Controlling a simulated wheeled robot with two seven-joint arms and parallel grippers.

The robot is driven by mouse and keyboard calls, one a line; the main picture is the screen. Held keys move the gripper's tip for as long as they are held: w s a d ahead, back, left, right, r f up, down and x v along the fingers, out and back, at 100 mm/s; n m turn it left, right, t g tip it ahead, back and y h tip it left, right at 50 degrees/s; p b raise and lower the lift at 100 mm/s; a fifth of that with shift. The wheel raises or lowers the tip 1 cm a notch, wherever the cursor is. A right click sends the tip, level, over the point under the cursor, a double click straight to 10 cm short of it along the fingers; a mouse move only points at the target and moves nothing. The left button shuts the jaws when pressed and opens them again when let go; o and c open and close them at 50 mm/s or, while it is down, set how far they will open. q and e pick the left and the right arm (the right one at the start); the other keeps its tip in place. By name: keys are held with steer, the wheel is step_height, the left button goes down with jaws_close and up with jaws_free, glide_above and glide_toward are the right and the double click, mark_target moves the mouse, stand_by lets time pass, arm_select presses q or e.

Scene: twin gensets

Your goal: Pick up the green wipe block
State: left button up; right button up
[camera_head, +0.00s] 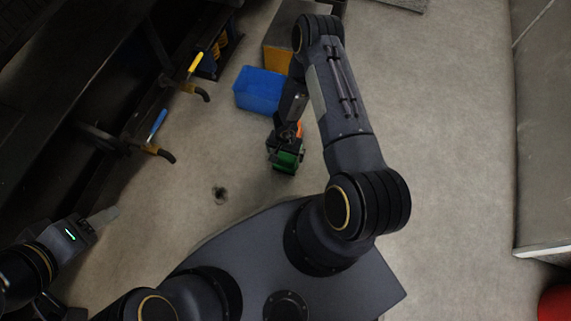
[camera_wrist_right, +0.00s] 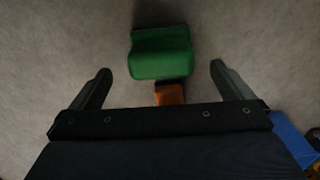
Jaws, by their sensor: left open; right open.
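The green wipe block (camera_head: 286,161) is below my right gripper in the head view, partly hidden by the gripper. In the right wrist view the green block (camera_wrist_right: 160,52) lies ahead of the fingertips, roughly centred between them, with an orange part (camera_wrist_right: 170,94) nearer the palm. My right gripper (camera_wrist_right: 158,70) is open, one finger on each side, with nothing between the tips touching them. My left gripper (camera_head: 98,222) is at the lower left of the head view, far from the block; it is open.
A blue bin (camera_head: 260,90) stands just beyond the right gripper, and it also shows at the right wrist view's edge (camera_wrist_right: 292,138). A dark rack with yellow and blue handled levers (camera_head: 158,124) runs along the left. A red object (camera_head: 556,303) is at the lower right. Floor right of my arm is clear.

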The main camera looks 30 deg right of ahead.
mark_target(286, 156)
step_height(286, 156, down, 6)
steer(key=b, duration=0.3)
steer(key=shift+w+d+b, duration=0.1)
steer(key=shift+w+b, duration=0.05)
steer(key=shift+b, duration=0.2)
steer(key=c, duration=1.1)
